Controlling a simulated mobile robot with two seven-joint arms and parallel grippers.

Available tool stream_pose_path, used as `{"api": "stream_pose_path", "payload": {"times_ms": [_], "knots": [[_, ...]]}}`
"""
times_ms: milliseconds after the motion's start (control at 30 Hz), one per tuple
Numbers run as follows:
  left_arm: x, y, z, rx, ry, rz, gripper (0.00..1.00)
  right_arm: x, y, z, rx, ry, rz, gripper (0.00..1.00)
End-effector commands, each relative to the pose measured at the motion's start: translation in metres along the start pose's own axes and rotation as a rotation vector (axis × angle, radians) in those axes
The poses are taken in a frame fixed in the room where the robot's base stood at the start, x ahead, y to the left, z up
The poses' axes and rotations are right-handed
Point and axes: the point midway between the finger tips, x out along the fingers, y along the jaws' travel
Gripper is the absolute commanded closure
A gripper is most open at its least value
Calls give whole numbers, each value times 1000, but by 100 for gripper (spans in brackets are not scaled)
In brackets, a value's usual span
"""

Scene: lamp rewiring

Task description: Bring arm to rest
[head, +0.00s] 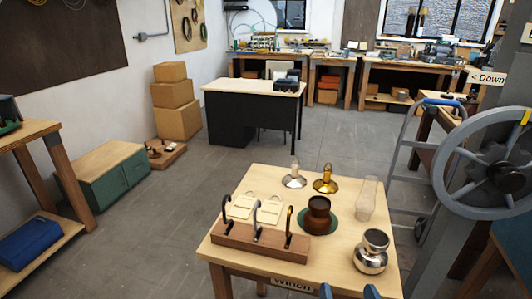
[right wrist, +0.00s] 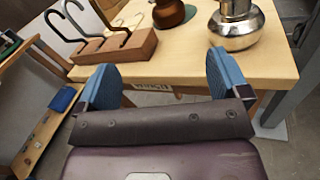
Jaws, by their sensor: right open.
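My right gripper (head: 348,292) shows only as two blue fingertips at the bottom of the head view, by the table's front edge. In the right wrist view the right gripper (right wrist: 162,80) is open, with nothing between its fingers. The wooden table (head: 235,262) bears a wooden block (head: 262,245) with three hooks, a shiny silver pot (head: 371,252) and a brown pot (head: 319,215) on a green disc. The block (right wrist: 115,47) and the silver pot (right wrist: 236,25) lie beyond the fingers in the wrist view. My left gripper is not in view.
A silver lamp part (head: 293,177), a brass one (head: 326,181) and a glass chimney (head: 368,197) stand further back on the table. A large grey handwheel (head: 440,165) stands at right. A green cabinet (head: 105,177) is at left. Open floor lies behind the table.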

Motion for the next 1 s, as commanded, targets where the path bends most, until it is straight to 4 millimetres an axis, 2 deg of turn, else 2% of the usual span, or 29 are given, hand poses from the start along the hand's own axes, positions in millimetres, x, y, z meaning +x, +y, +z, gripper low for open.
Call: {"api": "stream_pose_path", "payload": {"times_ms": [167, 300, 467, 767, 1000], "knots": [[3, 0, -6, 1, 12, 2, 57, 0, 0, -4, 309, 21, 1, 6], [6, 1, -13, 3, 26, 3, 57, 1, -2, -12, 627, 52, -11, 6], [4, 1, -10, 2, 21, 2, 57, 1, -10, -23, 1019, 90, -48, 6], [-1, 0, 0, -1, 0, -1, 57, -11, -36, -56, 1782, 138, -206, 6], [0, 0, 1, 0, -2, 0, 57, -35, -66, -92, 2377, 103, -420, 6]]}}
